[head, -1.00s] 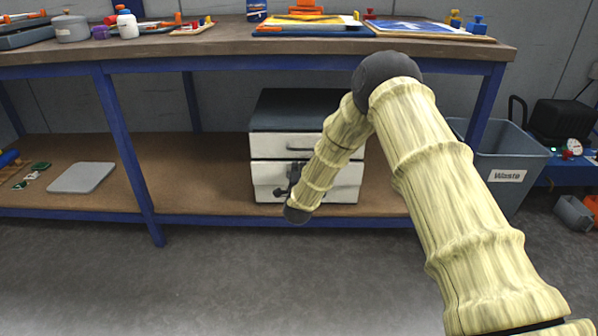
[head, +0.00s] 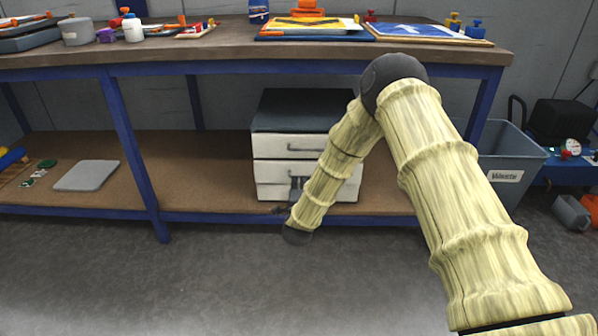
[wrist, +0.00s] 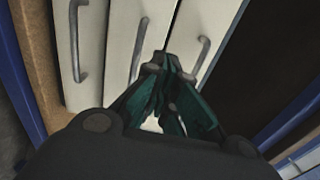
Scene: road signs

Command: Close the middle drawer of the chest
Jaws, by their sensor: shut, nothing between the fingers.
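The chest (head: 300,110) is white-fronted with a dark top and stands on the low shelf. Its top drawer (head: 275,146) has a grey bar handle and looks shut. The middle drawer (head: 272,172) is partly hidden by my arm in the head view; its front looks about level with the others, but I cannot tell whether a small gap is left. In the wrist view the middle drawer (wrist: 120,50) lies between the bottom drawer (wrist: 90,70) and the top drawer (wrist: 188,45). My gripper (wrist: 160,65) is shut and empty, its tips close to the middle drawer's handle; contact is unclear.
The workbench top (head: 215,50) overhangs the chest, with blue legs at either side. A grey plate (head: 87,176) lies on the shelf to the left. A waste bin (head: 508,155) stands at the right. The floor in front is clear.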

